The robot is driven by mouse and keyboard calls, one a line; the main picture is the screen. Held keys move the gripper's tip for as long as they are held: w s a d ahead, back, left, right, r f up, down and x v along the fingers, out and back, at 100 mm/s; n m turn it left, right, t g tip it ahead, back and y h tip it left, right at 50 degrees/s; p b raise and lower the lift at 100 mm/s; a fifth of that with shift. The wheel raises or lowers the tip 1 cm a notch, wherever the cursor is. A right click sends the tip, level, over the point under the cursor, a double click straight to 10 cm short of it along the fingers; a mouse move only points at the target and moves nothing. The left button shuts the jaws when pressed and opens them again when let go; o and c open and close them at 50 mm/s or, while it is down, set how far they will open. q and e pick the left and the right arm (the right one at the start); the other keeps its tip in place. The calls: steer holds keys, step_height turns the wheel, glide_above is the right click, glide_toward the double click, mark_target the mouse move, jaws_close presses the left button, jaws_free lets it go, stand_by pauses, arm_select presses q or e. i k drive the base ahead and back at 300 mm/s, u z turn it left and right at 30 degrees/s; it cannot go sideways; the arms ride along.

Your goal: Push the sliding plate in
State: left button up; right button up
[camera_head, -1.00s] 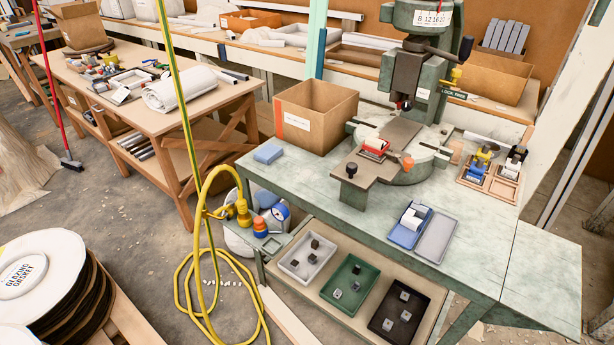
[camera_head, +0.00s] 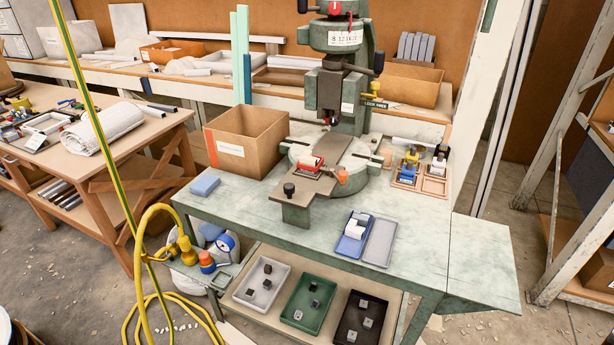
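The fly press (camera_head: 345,75) stands at the back of the green-grey workbench. Its sliding plate (camera_head: 302,196), a brown-grey plate with a black knob (camera_head: 289,189) at its front end, sticks out from the round press bed (camera_head: 330,160) toward the front of the bench. A red block-like piece (camera_head: 310,163) sits on the plate near the bed. An orange piece (camera_head: 341,174) is at the plate's right side. Neither of my grippers shows in the view.
A cardboard box (camera_head: 246,142) stands left of the press and a blue block (camera_head: 205,186) lies in front of it. Blue and grey trays (camera_head: 380,242) lie front right. Wooden holders (camera_head: 421,180) stand right. A yellow hose (camera_head: 142,262) hangs at the bench's left.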

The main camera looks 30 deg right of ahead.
mark_target(297, 191)
steer(key=u, duration=0.2)
steer(key=k, duration=0.55)
steer(key=u, duration=0.6)
steer(key=k, duration=0.6)
steer(key=z, duration=0.9)
steer(key=i, duration=1.45)
steer(key=u, duration=0.2)
